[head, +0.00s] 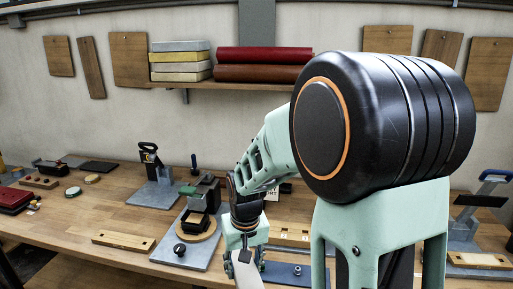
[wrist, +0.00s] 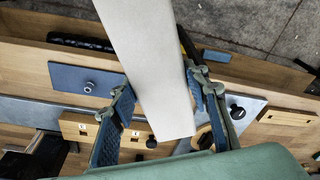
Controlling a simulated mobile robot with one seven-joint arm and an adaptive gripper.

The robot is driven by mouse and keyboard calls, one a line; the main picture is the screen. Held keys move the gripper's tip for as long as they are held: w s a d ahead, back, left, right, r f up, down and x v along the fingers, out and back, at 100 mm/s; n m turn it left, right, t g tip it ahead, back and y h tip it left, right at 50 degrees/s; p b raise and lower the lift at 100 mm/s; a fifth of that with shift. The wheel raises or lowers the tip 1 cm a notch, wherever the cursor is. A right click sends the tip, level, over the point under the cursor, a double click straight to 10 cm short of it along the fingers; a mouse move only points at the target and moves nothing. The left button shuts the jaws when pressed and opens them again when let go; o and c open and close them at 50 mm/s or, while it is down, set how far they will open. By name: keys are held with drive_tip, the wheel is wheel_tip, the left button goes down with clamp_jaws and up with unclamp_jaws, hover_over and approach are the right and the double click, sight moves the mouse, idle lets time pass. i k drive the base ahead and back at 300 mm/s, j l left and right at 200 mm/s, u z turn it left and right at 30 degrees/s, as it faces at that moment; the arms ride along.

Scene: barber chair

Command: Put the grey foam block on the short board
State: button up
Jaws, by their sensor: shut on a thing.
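My gripper (head: 244,254) is shut on a long pale grey block (wrist: 148,65), which appears to be the grey foam block. In the wrist view the block lies between the two blue-padded fingers (wrist: 163,100) and runs to the top edge of the picture. In the head view only a small pale part of the block (head: 246,277) shows below the gripper, cut by the lower edge. It is held over the front of the workbench. A short wooden board (head: 122,241) lies on the bench to the left; I cannot tell whether it is the short board meant.
The bench (head: 100,215) carries a grey plate with a black knob (head: 180,250), a blue-grey plate (head: 285,273), and a clamp stand (head: 152,180). Another wooden piece (head: 478,260) lies at right. A wall shelf (head: 235,86) holds stacked blocks and rolls. My arm hides the middle right.

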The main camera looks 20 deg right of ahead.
sight(480, 259)
drive_tip(key=k+l+z, duration=0.1)
drive_tip(key=l, duration=0.55)
drive_tip(key=k+l+z, duration=0.15)
drive_tip(key=l, duration=0.5)
drive_tip(key=i+l, duration=0.1)
drive_tip(key=l, duration=0.5)
drive_tip(key=l+z, duration=0.1)
drive_tip(key=l, duration=0.5)
drive_tip(key=i+l, duration=0.15)
drive_tip(key=l, duration=0.45)
